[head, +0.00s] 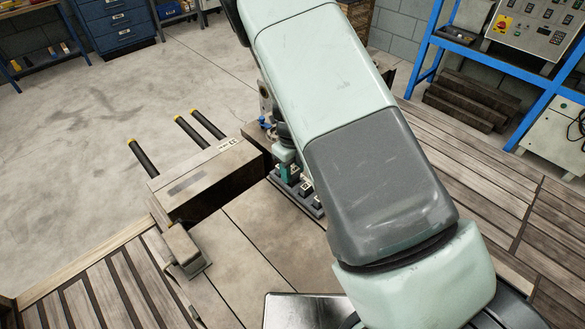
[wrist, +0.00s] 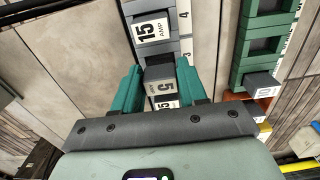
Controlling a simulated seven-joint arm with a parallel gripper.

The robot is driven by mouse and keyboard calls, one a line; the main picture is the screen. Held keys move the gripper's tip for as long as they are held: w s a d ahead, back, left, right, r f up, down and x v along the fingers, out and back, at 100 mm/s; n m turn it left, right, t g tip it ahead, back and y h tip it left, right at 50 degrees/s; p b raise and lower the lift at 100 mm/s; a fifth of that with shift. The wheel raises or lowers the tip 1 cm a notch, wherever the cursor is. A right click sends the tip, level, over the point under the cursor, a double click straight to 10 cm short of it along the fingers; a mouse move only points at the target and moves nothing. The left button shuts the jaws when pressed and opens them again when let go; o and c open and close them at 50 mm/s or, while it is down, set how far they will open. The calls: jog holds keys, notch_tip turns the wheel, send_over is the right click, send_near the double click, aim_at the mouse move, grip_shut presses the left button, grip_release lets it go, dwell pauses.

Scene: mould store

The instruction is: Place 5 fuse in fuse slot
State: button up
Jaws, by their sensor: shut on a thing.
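In the wrist view the two green fingers of my gripper (wrist: 159,68) are shut on a dark grey fuse with a white label reading 5 (wrist: 162,87). The 5 fuse is over a grey strip (wrist: 186,33) with printed numbers, 3 and 4 among them. A fuse labelled 15 AMP (wrist: 151,30) sits in that strip, just ahead of the fingers. Whether the 5 fuse touches the strip cannot be told. In the head view my gripper (head: 286,162) is small and partly hidden behind my arm, above a dark base with fuses (head: 311,206).
In the wrist view a green holder (wrist: 246,50) stands to the right with a fuse labelled 10 (wrist: 263,88). In the head view a metal box (head: 205,178) and black rods with yellow tips (head: 143,158) lie left of the base. The bare tabletop (head: 265,235) in front is clear.

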jog(key=shift+f, duration=0.95)
dwell(0.6)
jog(key=o, duration=1.1)
jog(key=shift+o, duration=0.2)
jog(key=shift+r, duration=3.8)
